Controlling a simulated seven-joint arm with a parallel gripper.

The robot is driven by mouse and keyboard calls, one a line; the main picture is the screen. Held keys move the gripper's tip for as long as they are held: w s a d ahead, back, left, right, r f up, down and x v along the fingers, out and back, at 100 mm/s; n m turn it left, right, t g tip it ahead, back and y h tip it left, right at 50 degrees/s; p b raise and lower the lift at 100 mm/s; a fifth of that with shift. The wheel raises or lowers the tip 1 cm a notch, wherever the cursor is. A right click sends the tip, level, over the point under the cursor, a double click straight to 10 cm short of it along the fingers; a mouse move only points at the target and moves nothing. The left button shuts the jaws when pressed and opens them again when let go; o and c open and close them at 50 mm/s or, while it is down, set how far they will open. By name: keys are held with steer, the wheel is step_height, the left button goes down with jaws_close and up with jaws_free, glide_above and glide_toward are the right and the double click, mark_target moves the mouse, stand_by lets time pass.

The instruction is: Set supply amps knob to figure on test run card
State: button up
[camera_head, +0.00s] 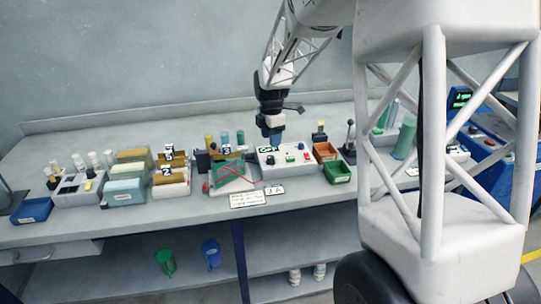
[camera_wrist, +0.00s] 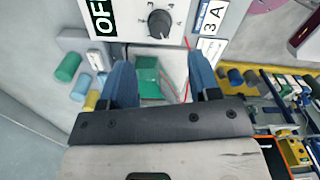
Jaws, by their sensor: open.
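The supply box (camera_head: 285,161) is a white panel on the bench with small coloured buttons. Its amps knob (camera_wrist: 160,23) is dark and round, inside a ring of printed figures in the wrist view; I cannot tell its exact setting. A black OFF sign (camera_wrist: 101,16) is left of the knob. My gripper (camera_wrist: 162,72) has two blue fingers, apart and empty. In the head view my gripper (camera_head: 273,136) hangs above the supply box, clear of the knob.
A clear tank (camera_head: 232,178) with a green plate and red wire stands left of the supply box. An orange bin (camera_head: 325,151) and green bin (camera_head: 337,172) are to its right. Bottles (camera_head: 240,137) stand behind. Labelled racks (camera_head: 170,175) fill the left; the front edge is mostly clear.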

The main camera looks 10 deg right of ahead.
mark_target(271, 157)
steer(key=shift+f, duration=0.1)
stand_by(0.3)
steer(key=shift+f, duration=3.8)
steer(key=shift+c, duration=0.4)
steer(key=c, duration=0.8)
steer(key=shift+c, duration=0.2)
